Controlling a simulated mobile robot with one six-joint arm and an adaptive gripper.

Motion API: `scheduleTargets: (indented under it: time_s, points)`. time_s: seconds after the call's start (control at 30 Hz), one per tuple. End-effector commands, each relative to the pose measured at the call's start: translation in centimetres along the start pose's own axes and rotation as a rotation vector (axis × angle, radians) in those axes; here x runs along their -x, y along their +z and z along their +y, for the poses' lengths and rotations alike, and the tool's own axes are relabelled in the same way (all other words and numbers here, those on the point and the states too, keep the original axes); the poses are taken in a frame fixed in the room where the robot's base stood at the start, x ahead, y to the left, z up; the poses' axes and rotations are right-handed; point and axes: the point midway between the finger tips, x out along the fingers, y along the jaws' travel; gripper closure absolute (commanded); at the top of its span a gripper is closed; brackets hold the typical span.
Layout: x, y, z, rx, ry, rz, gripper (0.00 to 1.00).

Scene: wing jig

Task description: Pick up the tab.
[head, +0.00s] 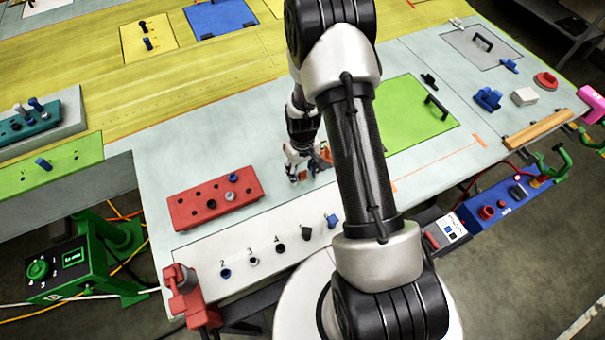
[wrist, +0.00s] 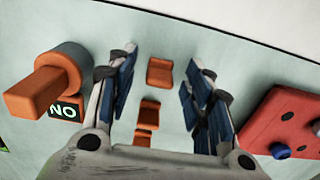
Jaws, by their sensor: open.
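Small orange pieces lie on the pale table between my fingers in the wrist view: one near the fingertips (wrist: 160,72) and two nearer the palm (wrist: 148,114). One of these may be the tab; I cannot tell whether they join. My gripper (wrist: 162,92) is open, with a blue-padded finger on each side of them and gaps showing. In the head view my gripper (head: 302,168) is low over the table, right of the red block. Orange shows beside it (head: 325,153), partly hidden by my arm.
A larger orange part (wrist: 58,84) with a "NO" label stands left of my fingers in the wrist view. The red block with holes (head: 206,213) is close on the other side. A white strip with numbered holes (head: 296,268) lies in front; a green panel (head: 400,112) lies to the right.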

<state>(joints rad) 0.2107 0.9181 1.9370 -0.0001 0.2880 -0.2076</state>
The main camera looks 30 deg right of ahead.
Motion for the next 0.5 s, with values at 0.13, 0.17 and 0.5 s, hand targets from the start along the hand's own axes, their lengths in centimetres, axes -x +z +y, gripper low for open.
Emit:
scheduleTargets:
  time_s: [0.13, 0.17, 0.5]
  points:
    - [-0.28, -0.08, 0.04, -0.001, 0.001, 0.003, 0.53]
    - [-0.26, -0.08, 0.04, -0.001, 0.001, 0.003, 0.53]
    - [-0.24, -0.05, 0.04, -0.001, 0.0, 0.002, 0.7]
